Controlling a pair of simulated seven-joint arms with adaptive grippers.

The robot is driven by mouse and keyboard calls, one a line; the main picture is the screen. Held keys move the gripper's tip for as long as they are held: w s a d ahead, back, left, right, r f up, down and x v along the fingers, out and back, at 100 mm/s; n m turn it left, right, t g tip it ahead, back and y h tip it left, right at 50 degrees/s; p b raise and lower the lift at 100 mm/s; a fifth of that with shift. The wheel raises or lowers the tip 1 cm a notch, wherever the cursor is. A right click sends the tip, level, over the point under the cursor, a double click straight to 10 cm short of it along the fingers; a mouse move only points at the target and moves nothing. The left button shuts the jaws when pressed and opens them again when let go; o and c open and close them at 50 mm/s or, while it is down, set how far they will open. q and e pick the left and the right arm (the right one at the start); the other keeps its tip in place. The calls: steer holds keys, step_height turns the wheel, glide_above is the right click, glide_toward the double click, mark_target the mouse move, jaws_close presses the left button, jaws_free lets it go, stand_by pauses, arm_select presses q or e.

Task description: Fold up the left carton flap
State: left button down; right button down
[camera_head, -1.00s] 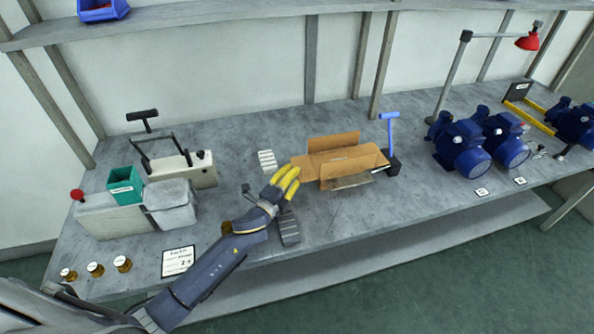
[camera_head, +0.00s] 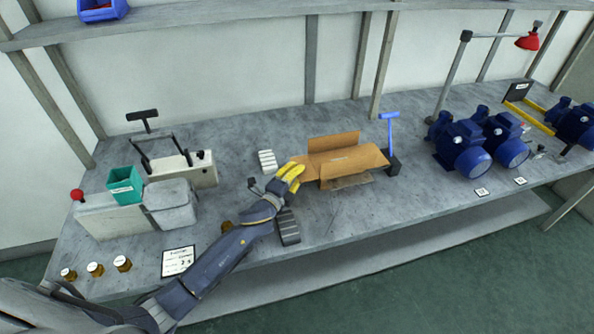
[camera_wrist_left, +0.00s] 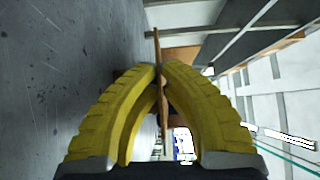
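The brown cardboard carton (camera_head: 345,160) lies low on the grey bench, with its back flap (camera_head: 334,142) standing up and its front flap (camera_head: 346,182) sloping outward. The left carton flap (camera_head: 302,164) sticks out level at the carton's left end. My left gripper (camera_head: 294,168) is at this flap's outer edge. In the left wrist view, the yellow fingers (camera_wrist_left: 161,72) close from both sides on the flap (camera_wrist_left: 158,50), which appears edge-on as a thin brown strip running between them. The fingers partly hide the flap's edge. My right gripper is not in view.
A blue T-handled tool (camera_head: 391,140) stands just right of the carton. A white ribbed block (camera_head: 267,161) lies behind my left gripper, and a dark ribbed block (camera_head: 288,227) lies in front. Blue pumps (camera_head: 460,148) stand farther right. A teal bin (camera_head: 125,185) stands left.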

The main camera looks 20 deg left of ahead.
mark_target(313, 167)
arm_select(q)
steer(key=shift+r, duration=0.15)
stand_by(0.3)
steer(key=shift+w+r+m+g+y, duration=0.1)
steer(key=shift+r+m+g+y, duration=0.3)
steer(key=shift+r+m+g, duration=0.65)
steer(key=r+m+g+y, duration=0.1)
steer(key=d+m+g+y, duration=0.1)
steer(key=m+g, duration=0.1)
steer(key=shift+w+d+r, duration=0.2)
steer(key=shift+w+r, duration=0.15)
steer(key=shift+r, duration=0.05)
steer(key=d+m+g+y, duration=0.1)
steer(key=w+d+r+m+g+y, duration=0.1)
steer(key=g+y, duration=0.1)
steer(key=shift+r, duration=0.2)
steer(key=shift+w+d+r+m+g+y, duration=0.1)
steer(key=shift+w+d+m+g+y, duration=0.2)
steer(key=shift+m+g+y, duration=0.3)
steer(key=shift+w+d+m+g+y, duration=0.2)
steer(key=shift+d+m+g+y, duration=0.15)
steer(key=shift+y, duration=0.45)
steer(key=c, duration=1.6)
jaws_free()
steer(key=shift+c, duration=0.2)
